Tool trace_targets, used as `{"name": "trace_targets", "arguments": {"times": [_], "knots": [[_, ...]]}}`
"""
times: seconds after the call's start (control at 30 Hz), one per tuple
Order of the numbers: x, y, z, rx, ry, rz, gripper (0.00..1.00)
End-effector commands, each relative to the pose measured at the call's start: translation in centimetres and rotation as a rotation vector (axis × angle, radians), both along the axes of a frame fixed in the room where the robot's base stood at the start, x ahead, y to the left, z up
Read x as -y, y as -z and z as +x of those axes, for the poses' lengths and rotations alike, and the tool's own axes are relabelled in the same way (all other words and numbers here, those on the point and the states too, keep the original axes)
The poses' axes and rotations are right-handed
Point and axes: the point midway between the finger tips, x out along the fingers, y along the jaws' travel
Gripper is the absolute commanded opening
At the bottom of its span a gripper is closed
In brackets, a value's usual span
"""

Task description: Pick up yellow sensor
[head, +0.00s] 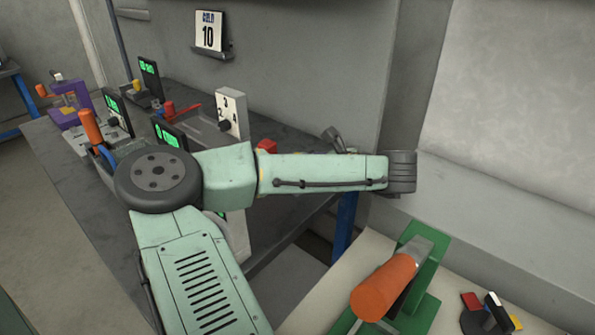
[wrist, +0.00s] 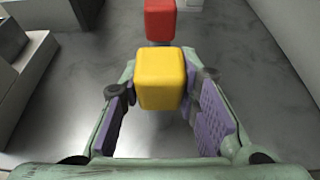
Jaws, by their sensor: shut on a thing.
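The yellow sensor (wrist: 161,79) is a rounded yellow block in the middle of the wrist view. My gripper (wrist: 160,88) has its two purple-padded fingers on either side of it, with the block held between the fingertips. In the wrist view I cannot tell clearly whether the sensor touches the table or is a little above it. In the head view my own arm covers most of the gripper and I cannot make out the sensor with certainty.
A red block (wrist: 160,20) stands just beyond the sensor on the grey table (head: 75,180). A white dial panel (head: 231,112), small green-lit displays (head: 149,67) and a purple device (head: 68,108) stand along the table. A green stand with an orange cylinder (head: 382,288) is at lower right.

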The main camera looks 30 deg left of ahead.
Motion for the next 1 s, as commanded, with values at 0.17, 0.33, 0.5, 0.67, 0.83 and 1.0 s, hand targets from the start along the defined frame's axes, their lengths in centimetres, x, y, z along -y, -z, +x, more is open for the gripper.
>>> {"name": "trace_targets", "arguments": {"times": [0.17, 0.33, 0.5, 0.67, 0.83, 1.0], "knots": [[0.0, -0.2, 0.0, 0.001, 0.000, 0.001, 0.01], [0.0, -1.5, 0.0, 0.002, -0.001, 0.002, 0.01], [-0.5, -3.5, -0.5, 0.003, -0.004, 0.001, 0.01], [-3.0, -3.6, -3.3, 0.000, -0.007, -0.001, 0.01], [-5.9, -4.0, -6.4, 0.002, -0.006, 0.000, 0.01], [-8.4, -4.5, -9.2, 0.002, -0.005, -0.001, 0.01]]}}
